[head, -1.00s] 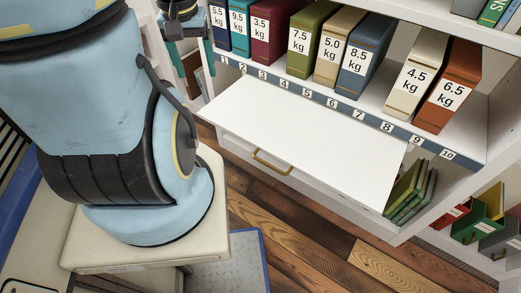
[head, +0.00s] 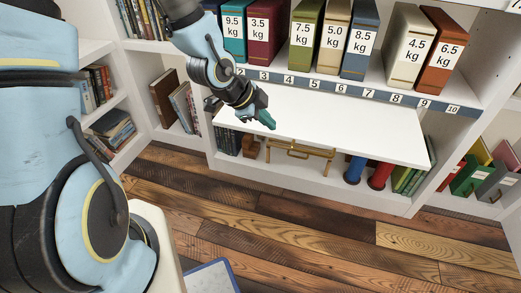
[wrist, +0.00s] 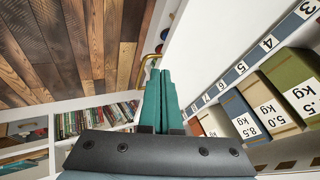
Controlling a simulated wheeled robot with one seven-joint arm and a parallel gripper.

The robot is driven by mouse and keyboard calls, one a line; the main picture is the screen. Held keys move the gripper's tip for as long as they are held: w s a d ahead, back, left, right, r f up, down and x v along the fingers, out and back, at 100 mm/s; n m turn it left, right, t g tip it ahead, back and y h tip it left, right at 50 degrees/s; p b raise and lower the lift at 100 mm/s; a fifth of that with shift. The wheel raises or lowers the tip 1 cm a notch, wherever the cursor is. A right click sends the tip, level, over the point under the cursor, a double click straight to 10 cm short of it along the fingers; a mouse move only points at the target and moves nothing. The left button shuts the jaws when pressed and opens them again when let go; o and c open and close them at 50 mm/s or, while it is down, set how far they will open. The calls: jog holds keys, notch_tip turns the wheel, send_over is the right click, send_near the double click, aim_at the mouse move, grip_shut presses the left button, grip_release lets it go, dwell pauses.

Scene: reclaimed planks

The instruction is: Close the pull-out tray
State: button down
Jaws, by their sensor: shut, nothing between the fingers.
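The pull-out tray (head: 350,128) is a wide white board below the numbered strip. In the head view it sticks out in front of that strip. A brass handle (head: 300,150) hangs at its front edge. My gripper (head: 269,121), with teal fingers, is over the left part of the tray, near the front edge. In the wrist view, the closed fingers (wrist: 165,75) point along the tray's white surface (wrist: 205,30), with the brass handle (wrist: 143,68) beside the fingertips. The fingers are shut and empty. I cannot tell whether they touch the tray.
Weight-labelled binders (head: 305,40) stand on the shelf behind the numbered strip (head: 340,88). Blue and red cylinders (head: 379,174) and green books (head: 405,178) stand under the tray.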

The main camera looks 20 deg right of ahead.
aim_at(287, 137)
jog(key=shift+m, duration=0.3)
jog(key=x, duration=0.6)
jog(key=b+x, duration=0.1)
jog(key=x, duration=0.3)
jog(key=shift+s+d, duration=0.2)
jog(key=shift+s, duration=0.05)
